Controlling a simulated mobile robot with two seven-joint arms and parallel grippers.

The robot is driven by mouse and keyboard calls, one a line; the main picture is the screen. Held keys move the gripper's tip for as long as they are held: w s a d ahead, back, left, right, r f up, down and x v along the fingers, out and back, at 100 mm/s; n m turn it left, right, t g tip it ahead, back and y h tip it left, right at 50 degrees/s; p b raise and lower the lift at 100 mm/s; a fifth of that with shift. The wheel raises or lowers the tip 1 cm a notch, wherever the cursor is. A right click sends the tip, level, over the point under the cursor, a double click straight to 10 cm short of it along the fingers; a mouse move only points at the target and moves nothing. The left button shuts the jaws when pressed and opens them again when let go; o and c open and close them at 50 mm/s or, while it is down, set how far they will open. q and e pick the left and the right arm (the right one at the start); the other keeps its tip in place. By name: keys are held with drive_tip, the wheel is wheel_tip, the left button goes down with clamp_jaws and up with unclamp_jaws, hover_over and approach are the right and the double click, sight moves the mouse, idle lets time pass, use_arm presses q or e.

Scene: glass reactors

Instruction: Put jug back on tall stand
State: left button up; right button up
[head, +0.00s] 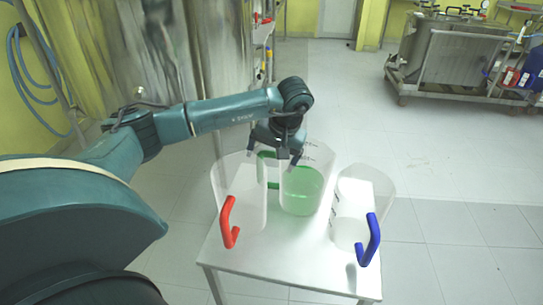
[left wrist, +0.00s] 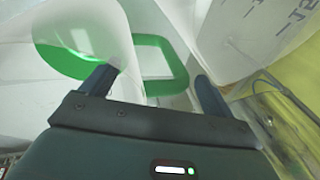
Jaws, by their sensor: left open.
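A clear jug with green liquid (head: 302,190) and a green handle (head: 265,155) stands upright on the small white table (head: 285,262), at its far side. A clear jug with a red handle (head: 229,222) stands to its left, and a clear jug with a blue handle (head: 369,240) to its right. My left gripper (head: 286,156) points down at the green-handled jug. In the left wrist view the green handle (left wrist: 176,68) shows just beyond and between my two spread fingers (left wrist: 158,80), which do not close on it. My right gripper is out of view.
A metal tank cart (head: 460,55) stands at the back right. A large shiny vessel (head: 150,50) stands behind my left arm, with a blue hose (head: 35,95) on the wall at left. The tiled floor right of the table is clear.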

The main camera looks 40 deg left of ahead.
use_arm(q)
drive_tip(key=v, duration=1.2)
drive_tip(key=shift+p, duration=0.3)
drive_tip(key=shift+s+f, duration=0.1)
